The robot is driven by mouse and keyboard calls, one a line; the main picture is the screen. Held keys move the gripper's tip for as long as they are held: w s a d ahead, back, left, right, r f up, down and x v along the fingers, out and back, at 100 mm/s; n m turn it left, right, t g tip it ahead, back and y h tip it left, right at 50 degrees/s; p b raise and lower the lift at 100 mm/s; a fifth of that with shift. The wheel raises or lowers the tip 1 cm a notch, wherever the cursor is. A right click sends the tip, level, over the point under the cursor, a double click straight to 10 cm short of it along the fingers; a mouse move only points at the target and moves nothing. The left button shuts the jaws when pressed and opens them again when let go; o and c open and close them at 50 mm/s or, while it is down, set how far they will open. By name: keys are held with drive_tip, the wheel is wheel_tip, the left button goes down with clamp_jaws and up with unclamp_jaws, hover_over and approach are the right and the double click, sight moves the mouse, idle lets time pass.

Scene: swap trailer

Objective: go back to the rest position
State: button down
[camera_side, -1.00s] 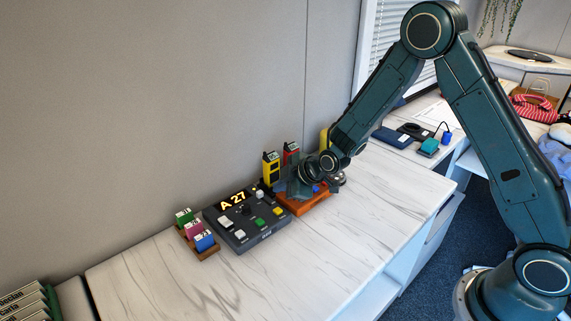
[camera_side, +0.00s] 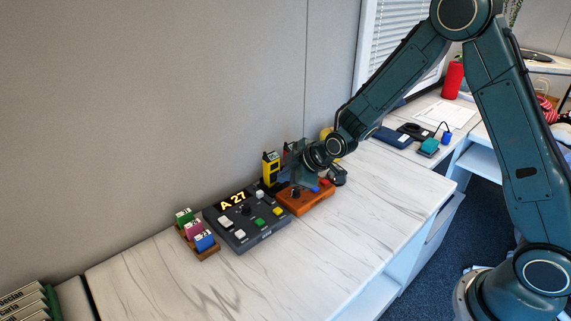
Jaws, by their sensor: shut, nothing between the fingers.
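My gripper (camera_side: 294,183) is in the middle of the picture, just above the orange-brown box (camera_side: 307,202) with a dark knob and blue and red parts on top. The gripper is shut and holds nothing. Its fingertips are small here, and I cannot tell whether they touch the box. My arm reaches in from the upper right, and its wrist partly hides the things behind the box.
A dark control panel (camera_side: 246,229) showing "A 27" stands left of the box. Beside it is a wooden holder (camera_side: 208,252) with coloured blocks. A yellow device (camera_side: 270,169) stands behind. The white marble-patterned table (camera_side: 330,250) is clear in front.

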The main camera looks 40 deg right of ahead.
drive_tip(key=s+d+r+m+g, duration=0.15)
drive_tip(key=s+r+m, duration=0.35)
drive_tip(key=s+r, duration=1)
drive_tip(key=s+d+r+m, duration=0.1)
drive_tip(key=s+r+m, duration=0.1)
drive_tip(key=s, duration=0.7)
drive_tip(key=s+d+r+m+g+h, duration=0.1)
drive_tip(key=s+r+m, duration=0.2)
drive_tip(key=s, duration=0.7)
drive_tip(key=shift+s+d+h, duration=0.3)
drive_tip(key=shift+d, duration=0.1)
